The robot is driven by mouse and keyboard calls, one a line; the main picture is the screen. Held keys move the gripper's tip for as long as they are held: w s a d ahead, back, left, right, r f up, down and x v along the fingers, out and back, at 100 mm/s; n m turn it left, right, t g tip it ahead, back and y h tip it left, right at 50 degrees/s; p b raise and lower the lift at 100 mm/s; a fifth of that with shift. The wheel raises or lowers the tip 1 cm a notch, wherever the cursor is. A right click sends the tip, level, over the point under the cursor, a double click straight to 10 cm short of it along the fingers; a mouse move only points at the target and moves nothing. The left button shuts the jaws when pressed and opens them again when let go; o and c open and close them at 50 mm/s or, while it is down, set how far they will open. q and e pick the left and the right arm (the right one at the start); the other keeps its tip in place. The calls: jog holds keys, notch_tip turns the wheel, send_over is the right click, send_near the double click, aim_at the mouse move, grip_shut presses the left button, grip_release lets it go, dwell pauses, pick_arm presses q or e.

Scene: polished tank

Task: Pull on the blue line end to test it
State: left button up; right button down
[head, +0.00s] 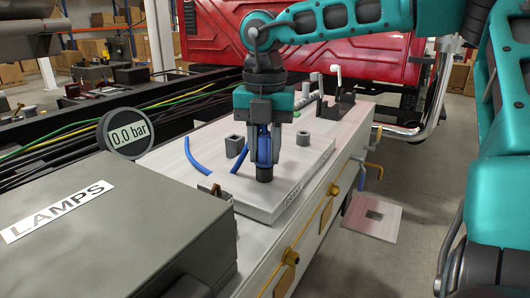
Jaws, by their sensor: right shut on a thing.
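My right gripper (264,158) points down over the pale block on the tank top and is shut on the blue line end (264,147). The held blue part stands upright between the fingers, with a black piece (264,174) just below it at the block (180,172). Two other short lengths of blue line show to the left, one curved (194,156) and one slanting (240,158). Whether they join the held end cannot be told. My left gripper is not in view.
A round gauge (127,133) reads 0.0 bar. A grey box labelled LAMPS (88,236) fills the lower left. Small grey square posts (233,146) stand near the gripper. Yellow fittings (290,257) line the tank's side. A red truck body (220,30) stands behind.

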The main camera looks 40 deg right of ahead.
aim_at(265, 133)
jog(key=shift+w+r, duration=0.1)
jog(key=shift+r, duration=0.15)
jog(key=c, duration=1.2)
grip_release()
jog(key=shift+c, duration=0.2)
jog(key=o, duration=0.5)
jog(key=shift+f, duration=0.2)
jog(key=shift+c, duration=0.2)
jog(key=shift+r+p, duration=1.6)
jog(key=shift+r, duration=1.9)
